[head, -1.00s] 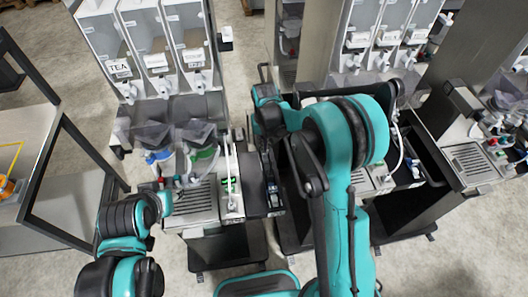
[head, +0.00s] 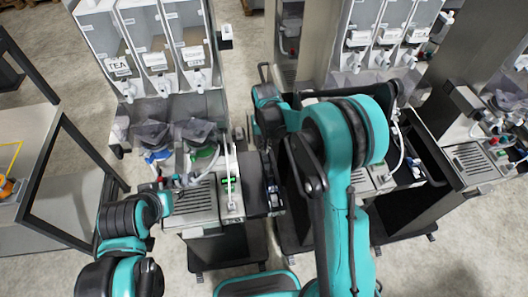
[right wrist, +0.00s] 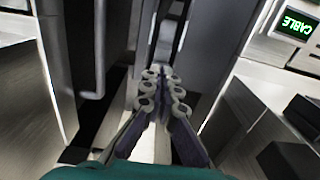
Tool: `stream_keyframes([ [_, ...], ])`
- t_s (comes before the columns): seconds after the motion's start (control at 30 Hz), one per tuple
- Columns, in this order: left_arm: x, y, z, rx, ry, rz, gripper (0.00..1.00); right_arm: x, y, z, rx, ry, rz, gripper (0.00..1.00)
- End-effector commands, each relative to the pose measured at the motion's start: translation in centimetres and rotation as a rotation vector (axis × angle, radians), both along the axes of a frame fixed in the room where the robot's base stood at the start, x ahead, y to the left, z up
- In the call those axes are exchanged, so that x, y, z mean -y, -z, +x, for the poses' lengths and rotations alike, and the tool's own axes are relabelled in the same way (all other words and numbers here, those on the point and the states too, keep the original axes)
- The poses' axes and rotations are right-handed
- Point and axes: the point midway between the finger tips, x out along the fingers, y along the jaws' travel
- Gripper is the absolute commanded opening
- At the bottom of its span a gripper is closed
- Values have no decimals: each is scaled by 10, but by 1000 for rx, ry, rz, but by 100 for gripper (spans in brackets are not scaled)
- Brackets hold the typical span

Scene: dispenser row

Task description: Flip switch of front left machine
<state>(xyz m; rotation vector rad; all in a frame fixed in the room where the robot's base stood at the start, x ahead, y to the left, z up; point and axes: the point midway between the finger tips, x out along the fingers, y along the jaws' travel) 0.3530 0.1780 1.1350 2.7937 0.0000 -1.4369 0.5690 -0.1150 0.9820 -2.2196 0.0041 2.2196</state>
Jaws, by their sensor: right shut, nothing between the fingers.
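The front left machine (head: 203,205) stands at left centre in the head view, with a ribbed drip tray and a small lit green display (head: 228,181) on its right side. The display also shows at the upper right of the right wrist view (right wrist: 295,24). I cannot make out its switch. My right gripper (head: 271,190) hangs just right of this machine, in the gap beside the neighbouring machine. In the right wrist view its fingers (right wrist: 162,90) are together and empty.
Clear-fronted dispensers, one labelled TEA (head: 118,66), stand behind the machine. A second machine (head: 375,180) is to the right, partly hidden by my right arm. A dark-framed table (head: 30,165) is at the left. The gap around my right gripper is narrow.

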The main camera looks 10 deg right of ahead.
Motion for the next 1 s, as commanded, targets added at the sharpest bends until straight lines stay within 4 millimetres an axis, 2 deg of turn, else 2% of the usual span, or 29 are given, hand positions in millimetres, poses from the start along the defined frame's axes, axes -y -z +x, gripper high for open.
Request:
stream_keyframes([
  [1.0,0,11,0,0,0,0,40,0,14,0,0,0,0,0],
])
